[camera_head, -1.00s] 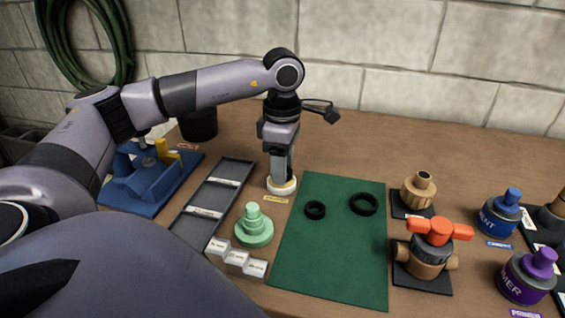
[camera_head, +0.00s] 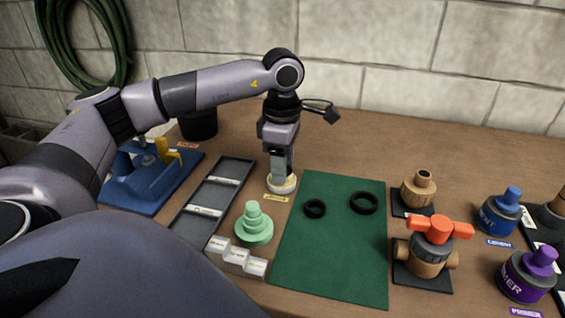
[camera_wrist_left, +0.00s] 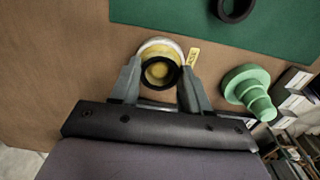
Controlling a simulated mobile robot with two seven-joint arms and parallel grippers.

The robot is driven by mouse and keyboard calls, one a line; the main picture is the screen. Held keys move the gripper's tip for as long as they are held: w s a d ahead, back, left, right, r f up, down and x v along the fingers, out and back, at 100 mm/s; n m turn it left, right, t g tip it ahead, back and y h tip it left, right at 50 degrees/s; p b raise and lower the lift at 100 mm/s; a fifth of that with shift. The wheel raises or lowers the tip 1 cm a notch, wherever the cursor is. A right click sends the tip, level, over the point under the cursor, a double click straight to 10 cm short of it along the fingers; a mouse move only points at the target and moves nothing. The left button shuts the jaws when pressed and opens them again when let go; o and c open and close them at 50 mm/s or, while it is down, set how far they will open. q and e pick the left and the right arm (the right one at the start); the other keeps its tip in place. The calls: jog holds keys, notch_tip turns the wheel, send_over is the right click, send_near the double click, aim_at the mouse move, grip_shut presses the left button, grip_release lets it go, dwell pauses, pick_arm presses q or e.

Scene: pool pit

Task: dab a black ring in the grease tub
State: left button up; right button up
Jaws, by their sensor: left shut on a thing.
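My left gripper (camera_head: 281,176) points down over the small white grease tub (camera_head: 283,185) at the left edge of the green mat. In the left wrist view its two fingers (camera_wrist_left: 160,85) are shut on a black ring (camera_wrist_left: 160,87). The ring is over the yellow grease, inside the outline of the tub (camera_wrist_left: 158,43); I cannot tell how deep it sits or whether it touches the grease. Two other black rings lie on the mat, a smaller one (camera_head: 315,216) and a larger one (camera_head: 363,211). My right gripper is not in view.
The green mat (camera_head: 335,260) is mostly clear. A green stepped cone (camera_head: 254,224), a grey tray (camera_head: 190,222) and a blue vise (camera_head: 145,185) stand left. A wooden fitting (camera_head: 419,187), a red-handled valve (camera_head: 433,250), blue (camera_head: 500,215) and purple cans (camera_head: 527,278) stand right.

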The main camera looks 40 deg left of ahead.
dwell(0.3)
pick_arm(q)
notch_tip(320, 180, up, 3)
jog(key=shift+f+p, duration=0.15)
jog(key=shift+p, duration=1.05)
jog(key=shift+r+p, duration=1.65)
jog(key=shift+r, duration=0.45)
jog(key=shift+d, duration=0.1)
